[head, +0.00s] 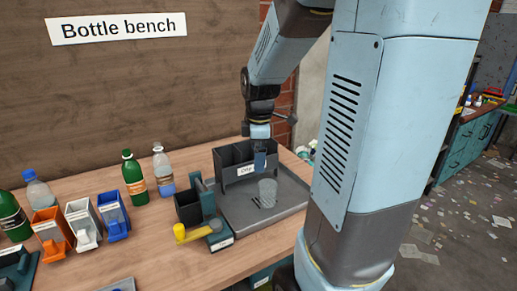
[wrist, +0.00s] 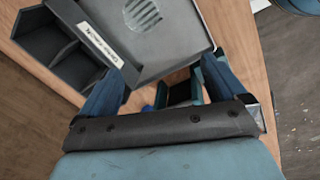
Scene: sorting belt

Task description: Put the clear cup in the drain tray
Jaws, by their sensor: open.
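The clear cup (head: 267,193) stands upright on the grey drain tray (head: 290,206), beside the tray's dark slots. My gripper (head: 260,168) is open and empty, pointing down above the back of the tray, in front of a dark divided rack and apart from the cup. In the wrist view, my gripper (wrist: 160,88) shows two blue fingers spread wide with nothing held between them.
A dark divided rack (head: 233,172) with a label stands at the tray's back edge. A dark holder with a yellow-handled tool (head: 192,233) sits left of the tray. Bottles (head: 134,178) and small coloured bins (head: 83,225) stand farther left. Bare wood lies in front.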

